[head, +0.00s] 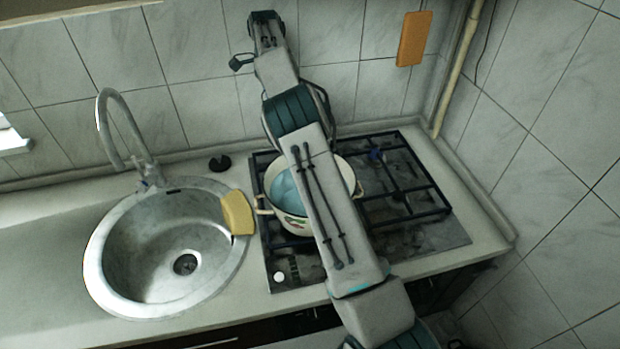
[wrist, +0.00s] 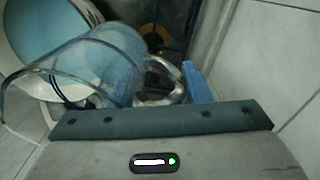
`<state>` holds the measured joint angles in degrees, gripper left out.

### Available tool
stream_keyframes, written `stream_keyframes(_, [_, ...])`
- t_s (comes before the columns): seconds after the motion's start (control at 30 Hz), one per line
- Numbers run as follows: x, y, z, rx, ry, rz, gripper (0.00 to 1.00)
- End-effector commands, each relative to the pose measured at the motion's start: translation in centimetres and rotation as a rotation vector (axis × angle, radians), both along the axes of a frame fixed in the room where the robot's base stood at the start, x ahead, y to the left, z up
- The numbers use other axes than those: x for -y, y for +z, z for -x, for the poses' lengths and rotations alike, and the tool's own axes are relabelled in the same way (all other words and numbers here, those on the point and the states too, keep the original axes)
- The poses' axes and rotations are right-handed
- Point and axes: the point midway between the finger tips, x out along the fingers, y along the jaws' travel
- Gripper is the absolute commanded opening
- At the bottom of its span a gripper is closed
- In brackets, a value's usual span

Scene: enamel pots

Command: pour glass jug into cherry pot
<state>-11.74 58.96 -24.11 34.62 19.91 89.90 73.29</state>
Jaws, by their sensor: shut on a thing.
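The cherry pot (head: 291,222) is a cream enamel pot with red and green decoration, standing on the hob. Its inside looks light blue; my arm hides its right part. In the wrist view the pot (wrist: 22,62) is at the upper left. The clear, bluish glass jug (wrist: 112,68) is tilted there, its wide mouth to the left, overlapping the pot's near side. My gripper (wrist: 172,88) is shut on the jug at its handle side; the fingers are only partly visible. I cannot make out the jug or gripper in the head view, nor see a stream.
The black hob grate (head: 410,190) extends right of the pot. A round steel sink (head: 125,290) with a tap (head: 104,120) is at the left. A yellow sponge (head: 238,213) lies between sink and hob. An orange board (head: 413,38) hangs on the tiled wall.

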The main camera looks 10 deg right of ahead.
Motion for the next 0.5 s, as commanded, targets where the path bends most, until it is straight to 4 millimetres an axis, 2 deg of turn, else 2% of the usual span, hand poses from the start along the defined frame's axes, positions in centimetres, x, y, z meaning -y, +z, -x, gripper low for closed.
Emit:
stream_keyframes(0.13, [0.0, 0.9, -0.1, -0.001, 0.0, 0.001, 0.0])
stream_keyframes(0.27, [0.1, 2.7, -0.1, 0.0, -0.001, 0.001, 0.0])
stream_keyframes(0.5, [0.0, 4.3, -0.1, -0.003, 0.002, 0.002, 0.0])
